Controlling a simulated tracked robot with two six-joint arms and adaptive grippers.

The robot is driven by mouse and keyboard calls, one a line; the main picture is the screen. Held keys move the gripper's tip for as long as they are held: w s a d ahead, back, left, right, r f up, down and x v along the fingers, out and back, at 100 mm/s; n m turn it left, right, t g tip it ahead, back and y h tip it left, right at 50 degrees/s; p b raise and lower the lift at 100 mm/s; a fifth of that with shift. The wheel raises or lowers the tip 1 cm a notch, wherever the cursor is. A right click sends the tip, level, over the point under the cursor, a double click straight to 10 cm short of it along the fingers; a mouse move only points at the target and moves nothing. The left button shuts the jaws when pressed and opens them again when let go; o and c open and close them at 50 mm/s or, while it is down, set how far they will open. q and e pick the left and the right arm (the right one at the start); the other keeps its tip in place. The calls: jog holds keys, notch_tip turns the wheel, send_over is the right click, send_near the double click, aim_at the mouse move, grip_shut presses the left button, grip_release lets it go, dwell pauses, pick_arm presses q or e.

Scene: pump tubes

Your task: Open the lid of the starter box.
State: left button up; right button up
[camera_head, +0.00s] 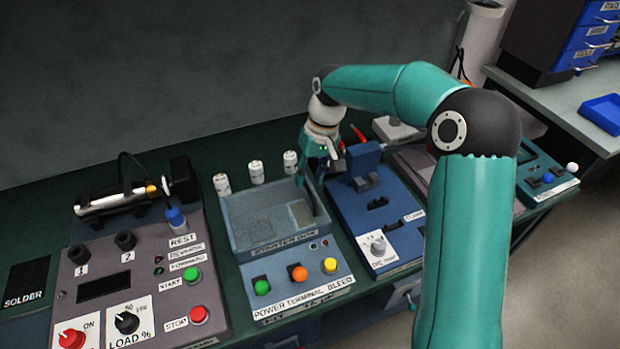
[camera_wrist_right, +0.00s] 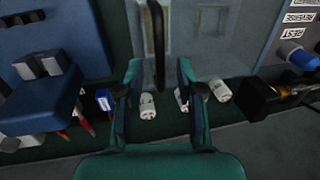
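The starter box (camera_head: 238,238) is a grey-blue, open-looking tray at the centre of the bench, with a label on its front edge. Whether a clear lid covers it I cannot tell. My right gripper (camera_head: 322,160) points down at its back right corner. In the right wrist view my right gripper (camera_wrist_right: 157,75) has its two green fingers apart. A thin dark bar (camera_wrist_right: 156,40) stands between them with gaps on both sides; it may be a handle or lid edge. In the head view a dark upright piece (camera_head: 312,196) shows under the gripper. My left gripper is out of view.
Several white cylinders (camera_head: 256,172) stand behind the box. A control panel (camera_head: 140,265) with knobs and a battery-like tube (camera_head: 110,202) is at the left. A blue clamp fixture (camera_head: 372,215) stands close on the right. Green, orange and yellow buttons (camera_head: 298,273) front the box.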

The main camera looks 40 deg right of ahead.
jog(key=shift+a+f, duration=0.1)
jog(key=shift+f, duration=0.65)
jog(key=shift+c, duration=0.3)
grip_shut()
